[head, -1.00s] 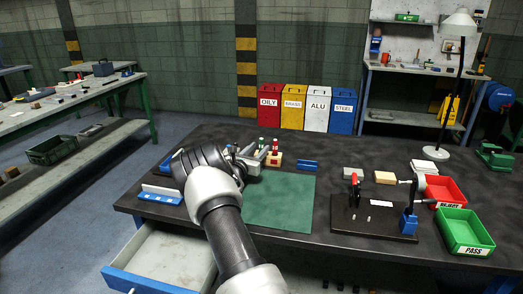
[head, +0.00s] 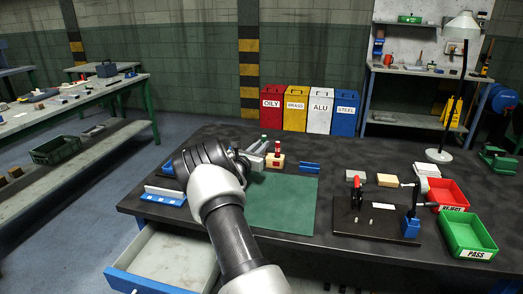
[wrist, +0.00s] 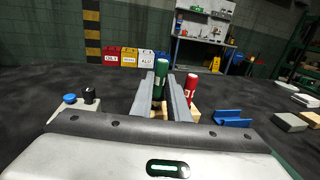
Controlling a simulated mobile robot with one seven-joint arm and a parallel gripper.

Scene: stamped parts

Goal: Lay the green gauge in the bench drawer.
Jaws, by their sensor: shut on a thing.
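The green gauge (wrist: 162,72) is upright between the two fingers of my gripper (wrist: 166,100) in the wrist view. My gripper is shut on it. In the head view its top (head: 264,137) shows just beyond the fingers (head: 257,152), over the back of the bench; its lower end is hidden, so I cannot tell how far it clears the wooden block (head: 275,166). A red gauge (head: 277,148) stands in that block, just right of the green one. The bench drawer (head: 172,262) is pulled open at the front left, and its visible floor is bare.
A green mat (head: 283,205) lies in front of the block. Blue angle pieces (head: 164,197) lie on the left and a blue piece (head: 309,168) on the right. A clamp fixture (head: 375,218) and red (head: 447,193) and green (head: 470,232) trays fill the right.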

